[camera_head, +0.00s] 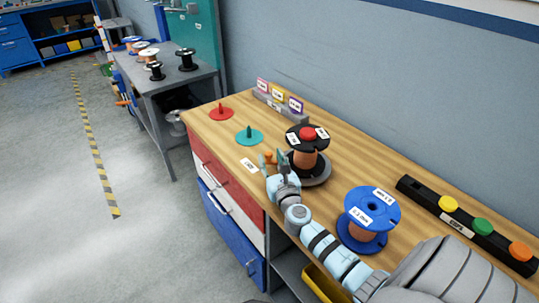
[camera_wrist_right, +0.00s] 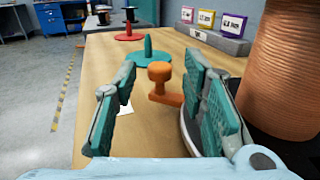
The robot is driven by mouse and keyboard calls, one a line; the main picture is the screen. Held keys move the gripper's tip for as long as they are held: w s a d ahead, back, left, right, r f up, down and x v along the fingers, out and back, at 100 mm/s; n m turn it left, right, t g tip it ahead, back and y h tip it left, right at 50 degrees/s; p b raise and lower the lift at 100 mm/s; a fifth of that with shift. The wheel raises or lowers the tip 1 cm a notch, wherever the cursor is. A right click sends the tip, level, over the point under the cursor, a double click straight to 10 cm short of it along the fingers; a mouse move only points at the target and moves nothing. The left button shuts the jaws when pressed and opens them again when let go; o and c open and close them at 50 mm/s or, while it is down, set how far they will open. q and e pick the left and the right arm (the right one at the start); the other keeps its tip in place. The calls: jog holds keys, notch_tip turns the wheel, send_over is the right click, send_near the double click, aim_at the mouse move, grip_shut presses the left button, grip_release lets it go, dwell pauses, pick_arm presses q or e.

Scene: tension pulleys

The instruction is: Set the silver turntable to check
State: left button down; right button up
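The silver turntable (camera_head: 322,179) is a grey disc on the wooden bench, largely covered by a black spool (camera_head: 307,142) of copper wire with a red cap. An orange knob on a short arm (camera_wrist_right: 160,72) sticks out at the turntable's side; its knob also shows in the head view (camera_head: 268,156). My right gripper (camera_head: 272,161) is beside the turntable; in the right wrist view (camera_wrist_right: 162,78) its teal fingers are open, one either side of the knob, with visible gaps. A small white label (camera_head: 250,166) lies near the bench edge; its text is too small to read. My left gripper is out of view.
A blue spool (camera_head: 372,207) stands right of the turntable. A red disc (camera_head: 221,113) and a teal disc (camera_head: 249,136), each with an upright pin, lie to the left. A card holder (camera_head: 281,105) and a black button bar (camera_head: 465,222) sit toward the wall.

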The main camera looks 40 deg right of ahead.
aim_at(269, 156)
jog(key=shift+b+x, duration=0.3)
jog(key=shift+x, duration=1.45)
grip_shut()
